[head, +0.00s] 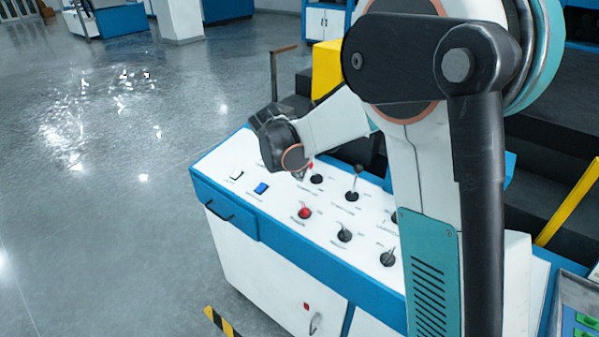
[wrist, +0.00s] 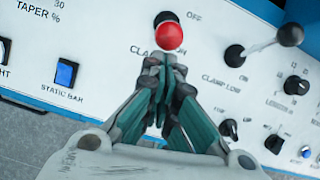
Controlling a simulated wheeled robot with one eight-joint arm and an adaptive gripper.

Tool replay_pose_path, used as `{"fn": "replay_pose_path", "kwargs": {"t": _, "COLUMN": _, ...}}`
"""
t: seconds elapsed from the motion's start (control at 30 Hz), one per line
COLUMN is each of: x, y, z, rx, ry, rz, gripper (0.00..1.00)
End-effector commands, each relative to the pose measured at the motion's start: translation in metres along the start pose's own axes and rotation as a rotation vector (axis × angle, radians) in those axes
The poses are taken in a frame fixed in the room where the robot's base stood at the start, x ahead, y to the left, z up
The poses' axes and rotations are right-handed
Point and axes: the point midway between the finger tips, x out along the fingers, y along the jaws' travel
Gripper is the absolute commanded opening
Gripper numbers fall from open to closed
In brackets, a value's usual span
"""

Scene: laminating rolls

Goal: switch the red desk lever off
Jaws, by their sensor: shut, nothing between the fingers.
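The red lever (wrist: 169,36) shows in the wrist view as a round red knob over a dark base on the white desk panel, with an "OFF" label to its right. Part of its label is hidden behind my fingers. In the head view its red tip (head: 311,166) shows just beside my gripper (head: 301,174), above a black base. My gripper (wrist: 165,62) is shut and empty, its fingertips right at the near side of the red knob in the wrist view. I cannot tell whether they touch it.
A black-ball lever (wrist: 290,34) stands right of the red one, by "CLAMP LOW". A blue static bar button (wrist: 66,73) is at left. A red button (head: 305,213) and several black knobs sit nearer the panel's front edge. Open floor lies left of the desk.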

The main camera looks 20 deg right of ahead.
Motion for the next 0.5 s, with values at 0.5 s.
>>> {"fn": "replay_pose_path", "kwargs": {"t": 0.5, "x": -0.004, "y": -0.002, "z": 0.014, "rx": 0.006, "ry": 0.092, "rz": 0.013, "gripper": 0.0}}
